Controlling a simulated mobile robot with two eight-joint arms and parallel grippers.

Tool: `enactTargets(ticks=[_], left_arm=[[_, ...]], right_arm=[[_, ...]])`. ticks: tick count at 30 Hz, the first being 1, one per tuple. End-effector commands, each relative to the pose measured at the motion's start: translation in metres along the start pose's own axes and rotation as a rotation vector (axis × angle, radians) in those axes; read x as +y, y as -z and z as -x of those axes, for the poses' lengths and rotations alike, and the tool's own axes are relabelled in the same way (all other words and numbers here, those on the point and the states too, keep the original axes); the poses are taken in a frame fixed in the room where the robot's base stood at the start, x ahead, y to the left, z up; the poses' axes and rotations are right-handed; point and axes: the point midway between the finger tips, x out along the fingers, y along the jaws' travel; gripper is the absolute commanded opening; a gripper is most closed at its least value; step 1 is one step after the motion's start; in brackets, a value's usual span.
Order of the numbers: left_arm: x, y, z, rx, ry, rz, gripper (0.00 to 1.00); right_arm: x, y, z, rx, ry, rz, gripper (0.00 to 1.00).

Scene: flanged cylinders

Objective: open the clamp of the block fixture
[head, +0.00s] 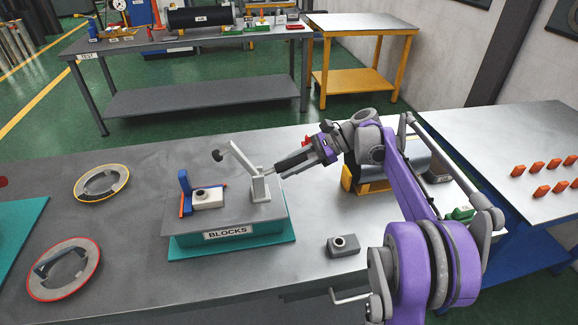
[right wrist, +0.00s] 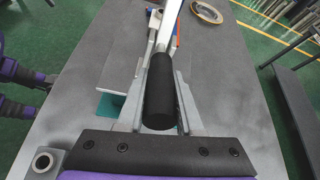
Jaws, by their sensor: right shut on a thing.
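The block fixture (head: 272,211) is a grey plate on a teal base labelled BLOCKS. The clamp (head: 261,187) stands at the plate's right side. Its pale arm (head: 242,158) is tilted up, with the dark tip raised clear above the block. My right gripper (head: 283,166) is shut on the clamp's black handle (right wrist: 160,92), which lies between its fingers in the right wrist view. The handle slopes up to the right. My left gripper is not in view.
A loose grey block (head: 344,246) stands on the table right of the fixture. Two ring-shaped parts, yellow-rimmed (head: 79,192) and red-rimmed (head: 33,285), lie to the left. A dark cylinder (head: 408,160) on a yellow stand is behind my right arm. The table behind the fixture is clear.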

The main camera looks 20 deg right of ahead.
Motion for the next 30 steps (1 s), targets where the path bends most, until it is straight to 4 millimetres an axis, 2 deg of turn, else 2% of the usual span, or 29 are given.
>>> enactTargets(ticks=[7, 8, 12, 23, 26, 30], left_arm=[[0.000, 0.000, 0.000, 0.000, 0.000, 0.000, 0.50], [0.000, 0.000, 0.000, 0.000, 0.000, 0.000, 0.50], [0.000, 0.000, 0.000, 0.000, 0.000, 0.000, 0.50], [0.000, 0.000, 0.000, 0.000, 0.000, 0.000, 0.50], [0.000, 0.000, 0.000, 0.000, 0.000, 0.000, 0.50], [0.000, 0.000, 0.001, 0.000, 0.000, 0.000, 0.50]], right_arm=[[0.001, 0.002, 0.000, 0.006, -0.001, -0.001, 0.00], [0.001, 0.002, 0.000, 0.006, -0.001, -0.001, 0.40], [0.000, 0.001, 0.000, 0.005, -0.001, -0.001, 0.64], [0.000, 0.001, 0.004, 0.003, -0.001, -0.001, 0.64], [0.000, 0.001, 0.017, 0.004, 0.001, -0.002, 0.64], [0.000, 0.001, 0.045, 0.004, 0.003, -0.002, 0.64]])
